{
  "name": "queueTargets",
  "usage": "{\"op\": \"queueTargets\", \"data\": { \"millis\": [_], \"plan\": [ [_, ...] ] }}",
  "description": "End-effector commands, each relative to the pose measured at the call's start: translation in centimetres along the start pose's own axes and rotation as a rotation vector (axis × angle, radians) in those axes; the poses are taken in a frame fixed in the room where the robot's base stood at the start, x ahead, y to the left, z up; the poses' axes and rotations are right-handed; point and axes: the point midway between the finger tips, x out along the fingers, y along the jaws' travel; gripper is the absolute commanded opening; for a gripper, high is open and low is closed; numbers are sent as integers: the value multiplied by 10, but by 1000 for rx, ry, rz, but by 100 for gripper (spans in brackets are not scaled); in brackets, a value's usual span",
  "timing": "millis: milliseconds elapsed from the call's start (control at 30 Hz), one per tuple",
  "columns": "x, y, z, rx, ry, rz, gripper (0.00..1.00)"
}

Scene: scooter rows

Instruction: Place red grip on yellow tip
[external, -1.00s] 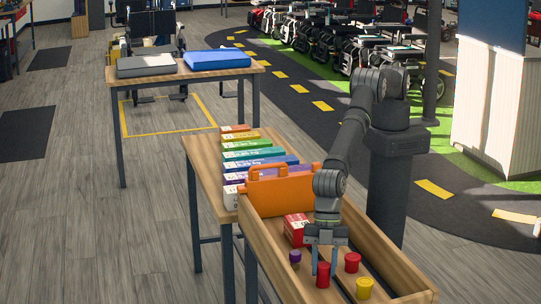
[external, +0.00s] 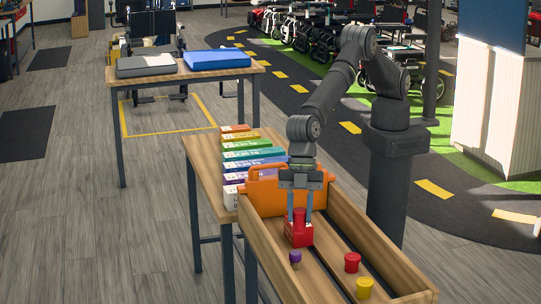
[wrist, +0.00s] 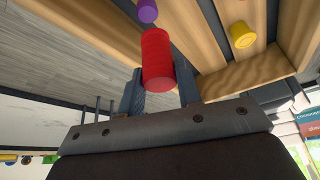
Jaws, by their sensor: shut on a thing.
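My gripper (external: 300,216) is shut on the red grip (wrist: 158,60), a plain red cylinder. It holds the grip in the far part of the wooden tray, and in the external view the grip overlaps the red box behind it. In the wrist view the red grip shows between the two fingers. The yellow tip (external: 364,288) is a short yellow capped piece standing near the tray's front end. It also shows at the upper right of the wrist view (wrist: 243,35), apart from the grip.
A second red piece (external: 351,262) stands just behind the yellow tip. A small purple-topped piece (external: 295,258) stands at the left.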

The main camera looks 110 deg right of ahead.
Motion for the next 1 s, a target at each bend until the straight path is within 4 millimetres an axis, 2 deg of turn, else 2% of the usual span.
{"op": "queueTargets", "data": {
  "millis": [200, 400, 467, 800, 1000],
  "plan": [
    [-16, -53, -40, -125, 4, -50, 9],
    [-22, -87, -60, -197, 2, -80, 9],
    [-16, -96, -64, -204, 1, -84, 9],
    [42, -151, -90, -203, 1, -83, 9],
    [63, -170, -100, -201, 2, -83, 9]
  ]
}}
